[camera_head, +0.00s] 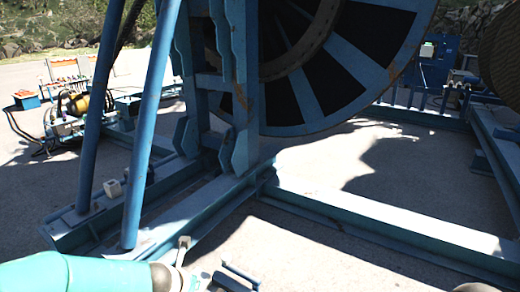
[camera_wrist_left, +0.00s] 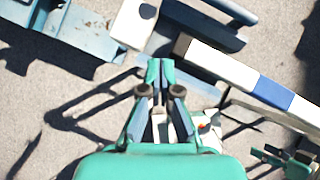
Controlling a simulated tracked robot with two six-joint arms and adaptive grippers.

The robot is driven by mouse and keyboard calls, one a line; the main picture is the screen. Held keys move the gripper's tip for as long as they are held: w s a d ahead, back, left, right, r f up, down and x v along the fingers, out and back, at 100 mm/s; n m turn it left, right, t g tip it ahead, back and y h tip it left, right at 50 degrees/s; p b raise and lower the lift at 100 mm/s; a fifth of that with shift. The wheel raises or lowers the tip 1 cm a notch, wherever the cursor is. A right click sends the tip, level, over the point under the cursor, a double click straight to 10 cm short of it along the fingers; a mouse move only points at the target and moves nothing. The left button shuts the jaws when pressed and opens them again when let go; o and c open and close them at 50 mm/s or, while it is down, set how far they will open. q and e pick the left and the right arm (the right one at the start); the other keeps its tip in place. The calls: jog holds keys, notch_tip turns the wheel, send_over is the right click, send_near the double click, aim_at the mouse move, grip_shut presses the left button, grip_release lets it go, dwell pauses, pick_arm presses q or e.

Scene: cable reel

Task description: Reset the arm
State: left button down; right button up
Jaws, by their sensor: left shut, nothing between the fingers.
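In the left wrist view my left gripper (camera_wrist_left: 160,72) is shut, its green fingertips together with nothing visible between them. Below it in that view are blue and white frame beams and grey ground; I cannot tell the distance to them. In the head view my left arm (camera_head: 75,274) comes in teal at the lower left, and its gripper cannot be made out there.
A large blue cable reel (camera_head: 340,65) stands in a blue steel frame. A long floor beam (camera_head: 370,222) runs right, and slanted struts (camera_head: 150,125) rise at left. Open ground lies under the reel.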

pick_arm(q)
jog(key=s+d+f+m+g+h, duration=0.1)
jog(key=s+d+f+m+g, duration=0.2)
jog(key=s+f+m, duration=0.8)
jog(key=s+d+f+m+g+h, duration=0.2)
jog(key=s+f+m, duration=1)
jog(key=m, duration=0.9)
jog(key=s+d+g, duration=0.1)
jog(key=s+d, duration=0.1)
jog(key=s, duration=0.1)
jog(key=shift+f+g, duration=0.25)
jog(key=shift+g, duration=0.05)
